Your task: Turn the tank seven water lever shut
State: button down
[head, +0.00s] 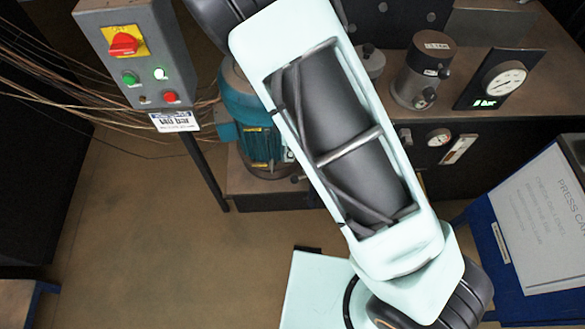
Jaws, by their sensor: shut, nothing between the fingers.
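I cannot make out a water lever or a tank seven marking in the head view. My pale green arm crosses the middle of the picture and hides part of the machine behind it. My gripper is outside the picture. The nearest turning handle I see is a red rotary switch (124,44) on a yellow plate, on a grey control box (150,75) at upper left; it is not marked as a water lever.
A blue-green motor (250,120) stands left of my arm. A dark bench carries a grey cylinder (421,70) and a round gauge (504,79). A blue-framed sign (540,225) stands at right. Cables (60,75) hang at left. The brown floor (140,230) at lower left is clear.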

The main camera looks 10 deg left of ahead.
jog(key=b, duration=0.5)
send_over(291, 179)
jog(key=a, duration=0.1)
notch_tip(291, 179, down, 11)
jog(key=shift+s+d+f+b, duration=0.1)
jog(key=shift+d+f+b, duration=0.3)
jog(key=shift+f+b, duration=0.25)
jog(key=shift+d+f, duration=0.25)
jog(key=shift+f, duration=0.2)
jog(key=shift+r+p, duration=0.1)
jog(key=shift+p, duration=0.35)
jog(key=shift+p, duration=0.6)
jog(key=shift+f+p, duration=0.2)
jog(key=shift+p, duration=0.25)
jog(key=shift+f+p, duration=0.55)
jog(key=shift+p, duration=0.1)
